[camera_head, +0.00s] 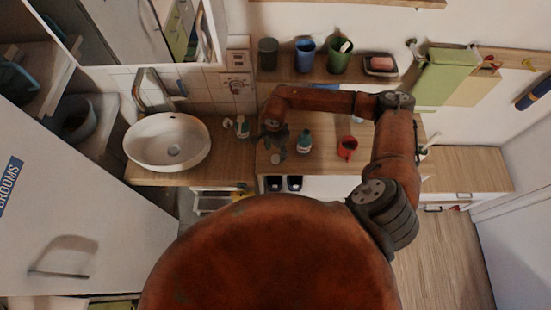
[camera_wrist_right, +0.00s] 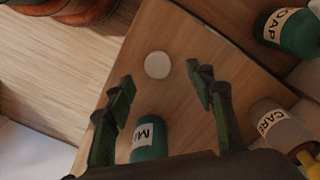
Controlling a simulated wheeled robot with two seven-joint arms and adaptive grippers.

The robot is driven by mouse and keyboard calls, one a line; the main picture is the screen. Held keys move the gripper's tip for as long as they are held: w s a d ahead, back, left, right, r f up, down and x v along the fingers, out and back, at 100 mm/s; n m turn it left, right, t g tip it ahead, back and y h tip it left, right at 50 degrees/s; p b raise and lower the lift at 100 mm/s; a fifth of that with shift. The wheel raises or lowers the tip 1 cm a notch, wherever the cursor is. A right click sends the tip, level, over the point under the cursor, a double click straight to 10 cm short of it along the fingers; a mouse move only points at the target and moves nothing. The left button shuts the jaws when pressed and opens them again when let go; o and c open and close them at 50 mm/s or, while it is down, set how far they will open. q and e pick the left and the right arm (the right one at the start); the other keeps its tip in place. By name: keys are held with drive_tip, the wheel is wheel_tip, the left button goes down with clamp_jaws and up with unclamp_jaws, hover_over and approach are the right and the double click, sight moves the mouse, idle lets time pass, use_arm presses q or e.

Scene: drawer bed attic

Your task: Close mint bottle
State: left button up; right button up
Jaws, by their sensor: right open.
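The teal mint bottle (camera_head: 304,142) with a pale label stands on the wooden counter in the head view. In the right wrist view the bottle (camera_wrist_right: 152,138) shows low between the fingers, its label partly reading "MI"; its mouth cannot be made out. A round white cap (camera_wrist_right: 157,65) lies on the counter, apart from the bottle; it appears as a small pale disc (camera_head: 276,158) near the counter's front edge in the head view. My right gripper (camera_head: 275,140) is open and empty above the counter, left of the bottle; its spread fingers (camera_wrist_right: 162,85) show in the wrist view. My left gripper is out of view.
A red mug (camera_head: 347,147) stands right of the bottle. A green SOAP bottle (camera_wrist_right: 287,30) and a pale CARE bottle (camera_wrist_right: 275,122) are at the wrist view's right. A sink (camera_head: 168,141) is at the left. Cups, including a green one (camera_head: 339,55), line the back shelf.

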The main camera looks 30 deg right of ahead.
sight(275, 158)
drive_tip(key=shift+s+f+p, duration=0.15)
drive_tip(key=shift+f+p, duration=0.3)
drive_tip(key=shift+f, duration=1.8)
drive_tip(key=shift+c, duration=0.6)
drive_tip(key=c, duration=0.7)
